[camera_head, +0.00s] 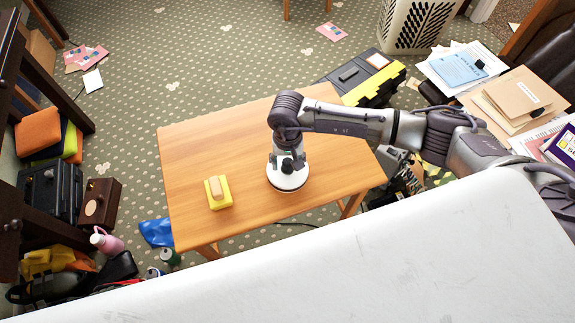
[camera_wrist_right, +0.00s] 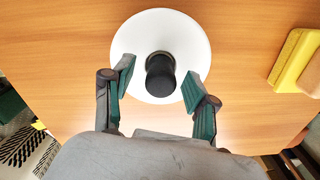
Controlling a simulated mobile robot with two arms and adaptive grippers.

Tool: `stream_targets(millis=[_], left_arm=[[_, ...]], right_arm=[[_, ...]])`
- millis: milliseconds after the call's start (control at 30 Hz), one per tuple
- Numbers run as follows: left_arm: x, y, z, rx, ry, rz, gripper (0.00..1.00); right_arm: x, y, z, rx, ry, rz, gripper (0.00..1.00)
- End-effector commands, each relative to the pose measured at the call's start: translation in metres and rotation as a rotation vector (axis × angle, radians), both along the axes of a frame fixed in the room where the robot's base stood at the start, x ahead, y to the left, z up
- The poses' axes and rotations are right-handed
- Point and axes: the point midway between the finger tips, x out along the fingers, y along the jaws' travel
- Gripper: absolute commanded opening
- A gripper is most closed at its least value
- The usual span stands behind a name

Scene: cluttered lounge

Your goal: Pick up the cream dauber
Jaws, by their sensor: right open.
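A round white disc with a black upright knob (camera_head: 274,182), which looks like the cream dauber, sits on the wooden table (camera_head: 240,130). In the right wrist view the white disc (camera_wrist_right: 125,45) lies flat and its black knob stands just ahead of and between my fingers. My right gripper (camera_head: 288,165) points down over it, open; in the right wrist view its fingertips (camera_wrist_right: 160,80) are spread either side of the knob, with gaps visible. The head view hides part of the disc behind the gripper. My left gripper is not in view.
A yellow block with a cream top (camera_head: 219,194) lies left on the table and shows at the right edge of the right wrist view (camera_wrist_right: 296,58). The table around both is bare. A yellow-and-black toolbox (camera_head: 375,86) and papers clutter the floor behind.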

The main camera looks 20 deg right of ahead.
Motion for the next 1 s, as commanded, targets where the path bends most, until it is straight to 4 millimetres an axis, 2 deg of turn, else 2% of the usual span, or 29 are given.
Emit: stream_targets(millis=[67, 400, 767, 867, 1000], left_arm=[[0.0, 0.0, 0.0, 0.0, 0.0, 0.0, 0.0], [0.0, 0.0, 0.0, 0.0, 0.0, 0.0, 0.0], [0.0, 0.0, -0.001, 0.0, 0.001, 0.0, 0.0], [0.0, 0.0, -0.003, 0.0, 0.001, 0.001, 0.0], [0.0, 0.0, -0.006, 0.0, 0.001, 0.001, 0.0]], right_arm=[[0.0, 0.0, 0.0, 0.0, 0.0, 0.0, 0.54], [0.0, 0.0, 0.001, 0.0, 0.0, 0.0, 0.0], [0.001, 0.0, 0.007, 0.001, -0.003, 0.001, 0.0], [0.001, 0.0, 0.016, 0.001, -0.003, 0.002, 0.0], [0.002, 0.0, 0.038, 0.001, -0.006, 0.002, 0.0]])
